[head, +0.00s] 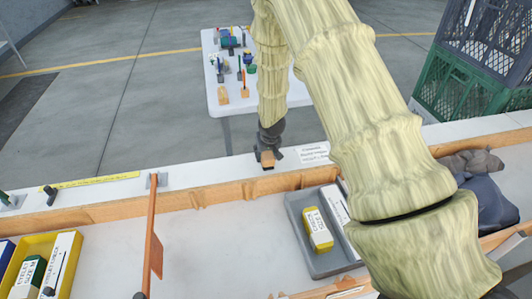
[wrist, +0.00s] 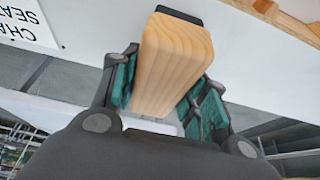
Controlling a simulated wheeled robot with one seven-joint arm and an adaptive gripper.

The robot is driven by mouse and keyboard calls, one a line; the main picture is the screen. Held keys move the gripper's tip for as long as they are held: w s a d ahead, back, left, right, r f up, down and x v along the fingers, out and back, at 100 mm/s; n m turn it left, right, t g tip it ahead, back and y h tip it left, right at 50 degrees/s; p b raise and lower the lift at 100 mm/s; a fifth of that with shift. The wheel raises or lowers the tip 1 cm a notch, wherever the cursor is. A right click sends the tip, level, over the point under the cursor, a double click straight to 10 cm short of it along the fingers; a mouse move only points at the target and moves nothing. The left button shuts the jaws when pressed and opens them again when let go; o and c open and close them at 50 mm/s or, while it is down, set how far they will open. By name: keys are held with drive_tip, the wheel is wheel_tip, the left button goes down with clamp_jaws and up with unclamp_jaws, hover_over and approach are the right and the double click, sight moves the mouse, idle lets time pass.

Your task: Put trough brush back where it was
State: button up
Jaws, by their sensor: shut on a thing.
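My gripper (head: 269,150) is above the white ledge at the back of the bench in the head view. It is shut on a pale wooden block with a dark end, which looks like the trough brush (wrist: 172,62). In the wrist view its green-padded fingers (wrist: 165,100) lie on both sides of the wood. The brush also shows in the head view as a small block (head: 267,159) under the gripper. Whether it touches the ledge, I cannot tell. Its bristles are not clearly seen.
A white label (head: 314,153) lies on the ledge (head: 210,165) right of the gripper. A grey tray (head: 330,264) with a yellow box (head: 317,230) is in front. Green and black crates (head: 470,75) are behind right.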

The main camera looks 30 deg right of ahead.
drive_tip(key=shift+f, duration=0.1)
drive_tip(key=o, duration=1.1)
drive_tip(key=shift+r, duration=0.2)
drive_tip(key=shift+b+v, duration=1.4)
drive_tip(key=shift+v, duration=4.5)
